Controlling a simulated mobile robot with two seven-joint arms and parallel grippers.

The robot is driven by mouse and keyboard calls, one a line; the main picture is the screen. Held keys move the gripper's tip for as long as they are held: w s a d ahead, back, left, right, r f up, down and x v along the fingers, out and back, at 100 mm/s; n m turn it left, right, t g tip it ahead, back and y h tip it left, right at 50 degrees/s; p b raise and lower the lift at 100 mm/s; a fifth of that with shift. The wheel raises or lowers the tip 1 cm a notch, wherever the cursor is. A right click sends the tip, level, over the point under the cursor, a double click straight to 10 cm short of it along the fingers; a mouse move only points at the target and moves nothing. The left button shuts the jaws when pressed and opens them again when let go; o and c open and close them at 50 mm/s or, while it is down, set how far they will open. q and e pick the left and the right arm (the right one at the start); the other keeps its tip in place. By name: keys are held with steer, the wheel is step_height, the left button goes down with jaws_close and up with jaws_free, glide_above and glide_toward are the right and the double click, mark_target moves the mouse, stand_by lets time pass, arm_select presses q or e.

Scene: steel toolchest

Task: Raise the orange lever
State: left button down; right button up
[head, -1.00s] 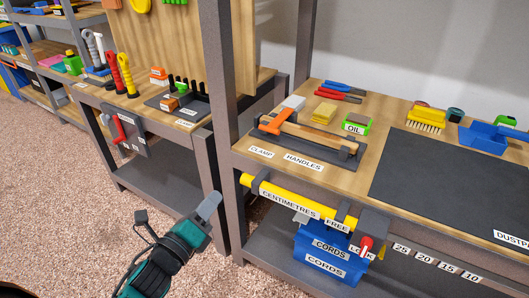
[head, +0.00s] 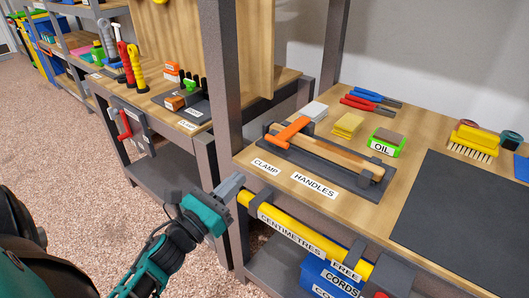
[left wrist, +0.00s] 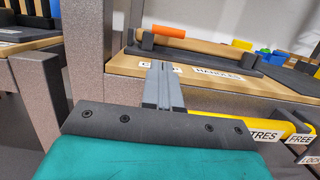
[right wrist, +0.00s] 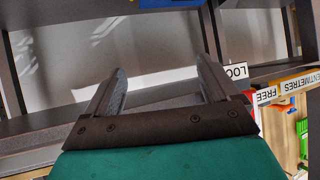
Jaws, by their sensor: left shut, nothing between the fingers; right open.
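The orange lever (head: 287,132) lies across the wooden handle (head: 338,150) of the clamp, on a dark base (head: 310,163) on the workbench. In the left wrist view the orange lever (left wrist: 168,31) shows beyond the fingers, lying roughly level. My left gripper (head: 232,184) is shut and empty. It is in front of the bench edge, lower than the lever and apart from it. Its closed fingers also show in the left wrist view (left wrist: 162,85). My right gripper (right wrist: 160,82) is open and empty, facing the shelf below the bench; the head view does not show its fingers.
A steel post (head: 222,80) stands left of the clamp. A yellow bar (head: 290,234) runs under the bench edge, above a blue cords bin (head: 330,278).

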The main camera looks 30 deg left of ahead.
mark_target(270, 140)
arm_select(q)
steer(key=x, duration=1)
steer(key=shift+r, duration=0.3)
stand_by(0.4)
steer(key=shift+r, duration=0.15)
steer(key=shift+r+p, duration=0.35)
steer(key=shift+p, duration=0.35)
